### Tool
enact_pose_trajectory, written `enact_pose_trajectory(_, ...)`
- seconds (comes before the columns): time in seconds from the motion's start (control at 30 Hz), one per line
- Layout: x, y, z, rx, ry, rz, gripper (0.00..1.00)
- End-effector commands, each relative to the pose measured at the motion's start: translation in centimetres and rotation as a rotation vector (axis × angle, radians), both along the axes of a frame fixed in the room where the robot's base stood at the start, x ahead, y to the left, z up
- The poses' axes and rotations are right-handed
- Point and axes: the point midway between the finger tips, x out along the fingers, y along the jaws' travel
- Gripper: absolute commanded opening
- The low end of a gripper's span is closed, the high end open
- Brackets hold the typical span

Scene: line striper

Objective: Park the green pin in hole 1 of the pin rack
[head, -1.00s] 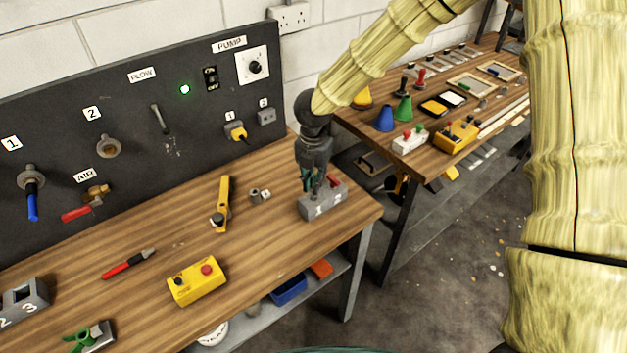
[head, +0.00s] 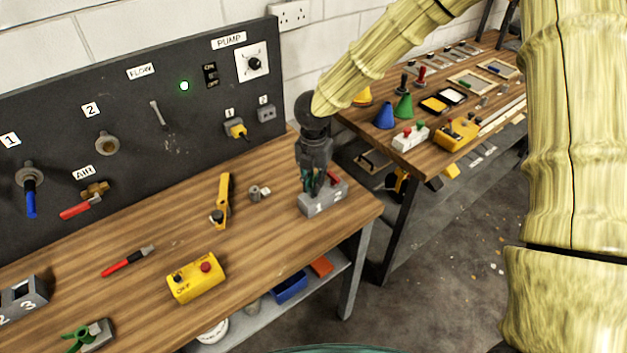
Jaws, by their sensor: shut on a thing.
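The grey pin rack (head: 323,200) stands near the right end of the wooden bench, with 1 and 2 marked on its front. A red pin (head: 333,177) stands at the hole 2 side. My gripper (head: 314,188) points down over the hole 1 side, its fingertips close to the rack's top. It is shut on the green pin, which is mostly hidden; only a bit of dark green shows at the fingers. I cannot tell how deep the pin sits in hole 1.
The dark panel (head: 140,130) stands behind. The bench's right edge is close to the rack.

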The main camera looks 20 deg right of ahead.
Motion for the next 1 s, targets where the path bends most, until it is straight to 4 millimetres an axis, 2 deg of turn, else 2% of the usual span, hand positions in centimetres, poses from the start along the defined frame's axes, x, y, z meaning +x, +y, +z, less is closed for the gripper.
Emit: enact_pose_trajectory(1.0,0.0,0.0,-1.6,0.0,0.0,0.0,0.0)
